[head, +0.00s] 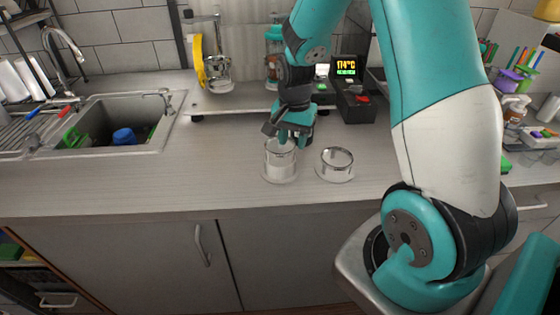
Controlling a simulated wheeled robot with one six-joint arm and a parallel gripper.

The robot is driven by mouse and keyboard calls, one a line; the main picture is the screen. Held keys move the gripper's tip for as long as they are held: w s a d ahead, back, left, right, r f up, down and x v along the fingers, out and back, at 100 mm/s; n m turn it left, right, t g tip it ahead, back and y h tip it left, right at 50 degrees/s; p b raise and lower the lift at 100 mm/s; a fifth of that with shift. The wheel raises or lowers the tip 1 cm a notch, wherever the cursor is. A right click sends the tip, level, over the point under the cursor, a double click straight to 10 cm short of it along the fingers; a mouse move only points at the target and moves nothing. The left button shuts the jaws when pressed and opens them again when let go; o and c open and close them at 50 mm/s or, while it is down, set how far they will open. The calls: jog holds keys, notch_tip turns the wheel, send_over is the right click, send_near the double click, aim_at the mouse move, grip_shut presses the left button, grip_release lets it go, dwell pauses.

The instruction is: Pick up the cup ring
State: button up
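A shiny metal cup ring (337,158) sits on the counter, with a pale flat rim or base (335,177) around its foot. Left of it stands a second round piece, a metal-rimmed cup (280,160) with whitish sides, on a similar pale disc. My gripper (291,139) points down just above and behind the cup's rim, to the left of the cup ring. The gripper is small and dark in this view, so its finger gap and any contact with the cup are unclear. The cup ring stands apart from the gripper.
A sink (112,128) is at the left. Colourful clutter (520,80) fills the right side. The counter's front left (150,185) is clear.

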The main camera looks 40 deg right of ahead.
aim_at(292, 159)
jog(key=shift+f+p, duration=0.35)
jog(key=shift+f, duration=1.4)
grip_shut()
jog(key=shift+r, duration=0.2)
